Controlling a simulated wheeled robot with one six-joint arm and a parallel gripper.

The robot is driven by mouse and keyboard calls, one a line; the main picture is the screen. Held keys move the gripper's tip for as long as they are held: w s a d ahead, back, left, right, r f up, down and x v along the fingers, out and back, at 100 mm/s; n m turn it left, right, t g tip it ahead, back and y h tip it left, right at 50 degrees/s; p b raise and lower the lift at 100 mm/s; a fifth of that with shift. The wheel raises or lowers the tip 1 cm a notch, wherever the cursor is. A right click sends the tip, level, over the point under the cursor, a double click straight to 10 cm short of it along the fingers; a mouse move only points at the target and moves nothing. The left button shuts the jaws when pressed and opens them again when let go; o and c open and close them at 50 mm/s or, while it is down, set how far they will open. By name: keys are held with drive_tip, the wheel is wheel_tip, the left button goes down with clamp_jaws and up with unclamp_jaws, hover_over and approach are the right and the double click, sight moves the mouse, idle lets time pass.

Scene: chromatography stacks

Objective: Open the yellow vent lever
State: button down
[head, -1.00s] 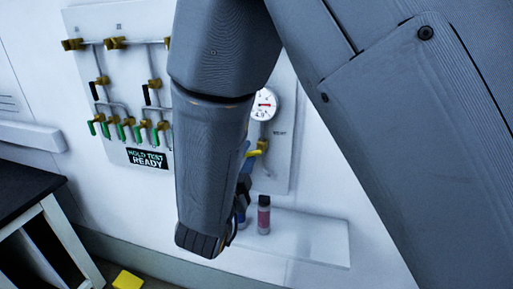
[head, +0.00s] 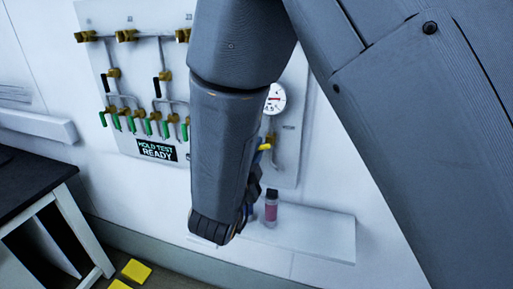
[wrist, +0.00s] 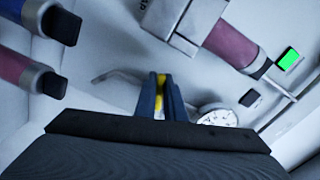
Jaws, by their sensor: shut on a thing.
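The yellow vent lever (head: 264,147) shows in the head view as a short yellow bar below the round gauge on the wall panel, partly hidden by my arm. In the wrist view the yellow lever (wrist: 160,82) shows between the two blue fingers. My gripper (wrist: 160,98) is closed on it, with a finger on each side. In the head view my gripper (head: 255,178) is mostly behind my grey forearm, just under the lever. How far the lever is turned cannot be told.
A white shelf (head: 320,236) with a pink-filled vial (head: 271,208) is just below the gripper. A gauge (wrist: 217,115) and a pink column (wrist: 232,45) are close to the fingers. Green-handled valves (head: 148,127) are left of my arm. A black-topped bench (head: 30,180) stands at left.

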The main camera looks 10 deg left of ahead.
drive_tip(key=n, duration=0.2)
drive_tip(key=n+p, duration=0.1)
drive_tip(key=n, duration=0.1)
drive_tip(key=d+f+n+p, duration=0.1)
drive_tip(key=n, duration=0.1)
drive_tip(key=shift+f, duration=0.1)
drive_tip(key=shift+s+d+f+n+p, duration=0.1)
drive_tip(key=shift+d+n+p, duration=0.2)
drive_tip(key=shift+n+p, duration=0.7)
drive_tip(key=shift+w+d+f+n+p, duration=0.15)
drive_tip(key=shift+d+n+p, duration=0.1)
drive_tip(key=shift+n, duration=1.4)
drive_tip(key=shift+s+d+f+n+p, duration=0.25)
drive_tip(key=shift+n+p, duration=0.4)
drive_tip(key=shift+n, duration=0.7)
drive_tip(key=shift+w+r, duration=0.1)
drive_tip(key=shift+r, duration=0.05)
drive_tip(key=c, duration=1.8)
unclamp_jaws()
drive_tip(key=shift+c, duration=0.2)
drive_tip(key=s+b, duration=0.2)
drive_tip(key=s, duration=0.6)
drive_tip(key=shift+a, duration=0.25)
